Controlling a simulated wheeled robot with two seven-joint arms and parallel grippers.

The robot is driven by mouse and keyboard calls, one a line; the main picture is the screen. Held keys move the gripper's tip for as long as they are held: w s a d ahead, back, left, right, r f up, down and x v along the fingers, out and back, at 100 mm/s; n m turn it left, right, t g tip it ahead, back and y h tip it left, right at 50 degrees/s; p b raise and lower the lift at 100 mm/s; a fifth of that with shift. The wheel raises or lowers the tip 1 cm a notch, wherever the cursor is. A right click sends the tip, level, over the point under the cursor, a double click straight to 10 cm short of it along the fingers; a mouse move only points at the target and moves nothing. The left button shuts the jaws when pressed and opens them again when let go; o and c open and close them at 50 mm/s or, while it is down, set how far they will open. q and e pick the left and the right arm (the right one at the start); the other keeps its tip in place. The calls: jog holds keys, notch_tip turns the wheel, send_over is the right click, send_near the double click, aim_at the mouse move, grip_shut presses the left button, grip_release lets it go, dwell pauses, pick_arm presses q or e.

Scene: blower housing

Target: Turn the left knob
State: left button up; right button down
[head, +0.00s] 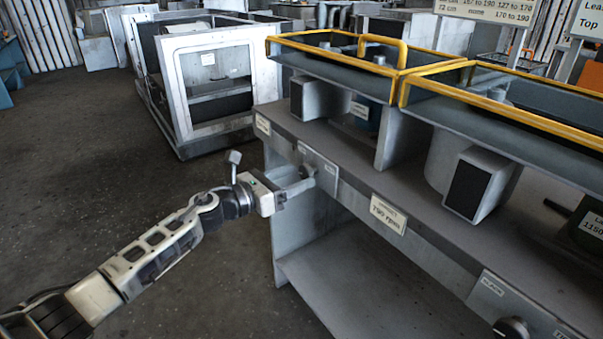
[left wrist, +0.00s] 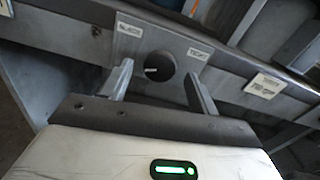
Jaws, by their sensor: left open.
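The left knob (head: 307,171) is a dark round knob on a metal plate at the left end of the bench front. In the left wrist view the knob (left wrist: 159,66) shows a small light mark and has a label on either side. My left gripper (head: 296,187) is at the bench front by this knob. In the left wrist view its two open fingers (left wrist: 158,85) stand one on each side of the knob. I cannot tell whether they touch it. My right gripper is not in view.
A second dark knob (head: 512,327) sits on a plate at the lower right. The grey bench (head: 350,180) carries speaker-like boxes (head: 480,184) and yellow-railed trays (head: 505,110). A white frame cabinet (head: 206,80) stands behind. The floor at left is clear.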

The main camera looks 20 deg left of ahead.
pick_arm(q)
jog(key=shift+x, duration=1.25)
jog(key=c, duration=1)
jog(key=shift+o, duration=0.2)
jog(key=shift+n, duration=0.3)
